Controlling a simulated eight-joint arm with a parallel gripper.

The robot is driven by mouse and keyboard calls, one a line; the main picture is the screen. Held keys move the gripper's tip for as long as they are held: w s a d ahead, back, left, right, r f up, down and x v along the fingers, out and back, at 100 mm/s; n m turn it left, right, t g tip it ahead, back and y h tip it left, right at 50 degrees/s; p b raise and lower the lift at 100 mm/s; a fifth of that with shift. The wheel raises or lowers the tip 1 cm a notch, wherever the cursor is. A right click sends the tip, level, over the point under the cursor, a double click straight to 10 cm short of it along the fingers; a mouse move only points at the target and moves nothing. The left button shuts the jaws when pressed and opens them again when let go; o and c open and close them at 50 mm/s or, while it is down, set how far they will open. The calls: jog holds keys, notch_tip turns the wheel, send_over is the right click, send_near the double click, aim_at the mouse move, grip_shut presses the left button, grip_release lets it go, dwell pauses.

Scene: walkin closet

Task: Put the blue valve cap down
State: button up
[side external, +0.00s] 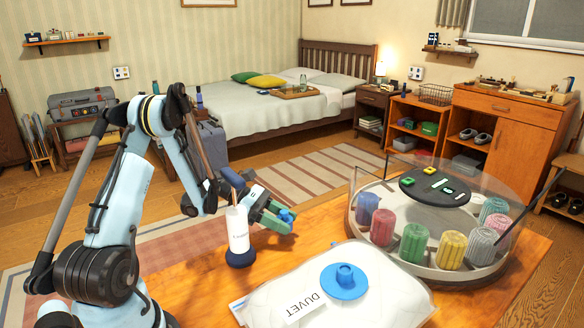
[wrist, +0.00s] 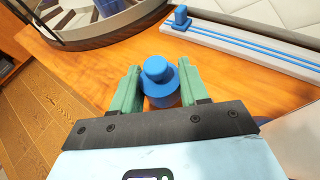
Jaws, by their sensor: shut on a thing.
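The blue valve cap (wrist: 155,72), a small round piece with a knob on top, is between the two green fingers of my gripper (wrist: 156,92). My gripper is shut on it. In the side view the cap (side external: 287,216) shows at the tips of my gripper (side external: 278,217), over the wooden table between the white bottle and the round clear-walled tray. Whether the cap touches the table cannot be told. A white duvet bag (side external: 392,298) lies on the table, with a round blue valve (side external: 344,282) on its top.
A pale strip with blue lines (wrist: 250,41) bears a blue clip (wrist: 181,17). Bare table (wrist: 100,70) lies left of the cap.

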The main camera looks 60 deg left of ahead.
jog(key=shift+f, duration=1.35)
jog(key=shift+f, duration=0.15)
jog(key=o, duration=1)
jog(key=shift+s+a+r, duration=0.1)
jog(key=shift+r, duration=0.1)
jog(key=v, duration=1.1)
jog(key=shift+s+a+r, duration=0.15)
jog(key=shift+a+r, duration=0.05)
jog(key=shift+a, duration=0.05)
